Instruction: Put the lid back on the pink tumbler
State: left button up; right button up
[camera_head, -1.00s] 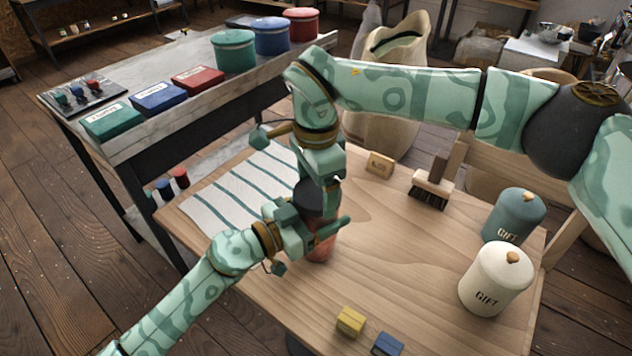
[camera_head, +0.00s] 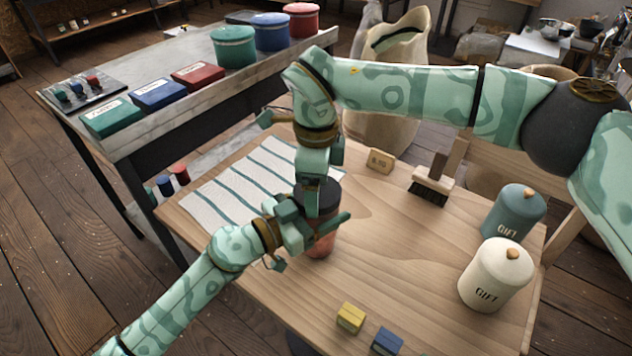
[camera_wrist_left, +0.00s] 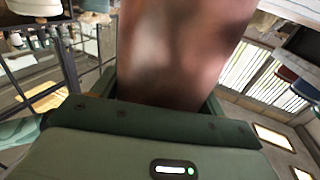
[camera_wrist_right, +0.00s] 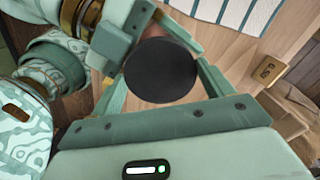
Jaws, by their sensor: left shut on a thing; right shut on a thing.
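The pink tumbler (camera_head: 322,246) stands upright on the wooden table, with my left gripper (camera_head: 316,230) shut around its side. Its pink wall fills the middle of the left wrist view (camera_wrist_left: 180,50). The dark round lid (camera_wrist_right: 160,70) lies between the fingers of my right gripper (camera_wrist_right: 160,75), which is shut on it from above. In the head view the lid (camera_head: 331,190) is at the tumbler's top, in line with it. My grippers hide part of the join, so I cannot tell whether the lid is fully seated.
A striped cloth (camera_head: 240,187) lies left of the tumbler. A small tag block (camera_head: 381,161) and a brush (camera_head: 434,182) lie behind. Teal (camera_head: 514,213) and white (camera_head: 495,275) canisters stand at the right. Yellow (camera_head: 350,319) and blue (camera_head: 387,341) blocks lie at the front.

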jog(key=o, duration=0.9)
jog(key=shift+r, duration=2.3)
jog(key=shift+c, duration=0.2)
jog(key=shift+a+r+n, duration=0.25)
jog(key=shift+r+n, duration=0.55)
jog(key=shift+n, duration=0.2)
jog(key=n, duration=0.1)
jog(key=r+n, duration=0.1)
jog(key=n, duration=0.1)
jog(key=shift+w+d+r, duration=0.1)
jog(key=shift+d, duration=0.05)
jog(key=n, duration=0.3)
jog(key=shift+d+r, duration=0.15)
jog(key=shift+d, duration=0.05)
